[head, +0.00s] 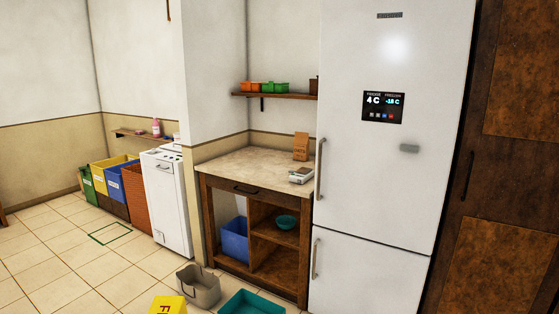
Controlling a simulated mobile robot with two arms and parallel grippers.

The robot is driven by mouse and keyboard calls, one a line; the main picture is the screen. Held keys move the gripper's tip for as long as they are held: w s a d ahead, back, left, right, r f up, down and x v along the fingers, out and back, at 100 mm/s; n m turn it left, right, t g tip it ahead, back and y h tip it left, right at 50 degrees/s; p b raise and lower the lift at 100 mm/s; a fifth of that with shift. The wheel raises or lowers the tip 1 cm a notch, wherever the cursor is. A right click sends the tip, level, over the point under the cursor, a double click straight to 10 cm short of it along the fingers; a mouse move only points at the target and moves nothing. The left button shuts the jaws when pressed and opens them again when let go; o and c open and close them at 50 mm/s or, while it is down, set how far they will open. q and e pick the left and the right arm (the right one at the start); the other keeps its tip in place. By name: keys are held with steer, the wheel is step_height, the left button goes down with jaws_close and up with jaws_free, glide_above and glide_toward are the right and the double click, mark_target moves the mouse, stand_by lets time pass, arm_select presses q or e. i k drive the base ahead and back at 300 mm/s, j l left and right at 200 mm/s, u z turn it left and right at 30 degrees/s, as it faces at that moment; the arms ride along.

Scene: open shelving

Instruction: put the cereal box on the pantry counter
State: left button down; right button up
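The counter (245,168) has a pale stone top on a brown wooden frame and stands left of the fridge. A brown upright package (301,147) with small dark lettering stands at its back right. I cannot tell whether it is the cereal box. A yellow item (168,305) with dark lettering is cut off by the bottom edge. It may be a box, but I cannot tell what it is or what it rests on. Neither of my grippers is in view.
A white scale-like device (301,175) sits at the counter's right edge; the left half is clear. The fridge (385,180) stands right of it. A grey tub (199,286) and teal tray (252,304) are in front. Several bins (135,196) and a white appliance (166,200) stand left.

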mark_target(277, 174)
steer(key=i+l, duration=0.15)
steer(key=i, duration=0.3)
steer(key=i+l, duration=0.15)
steer(key=i, duration=0.35)
steer(key=i+l, duration=0.15)
steer(key=i, duration=0.3)
steer(key=i+l, duration=0.15)
steer(key=i, duration=0.35)
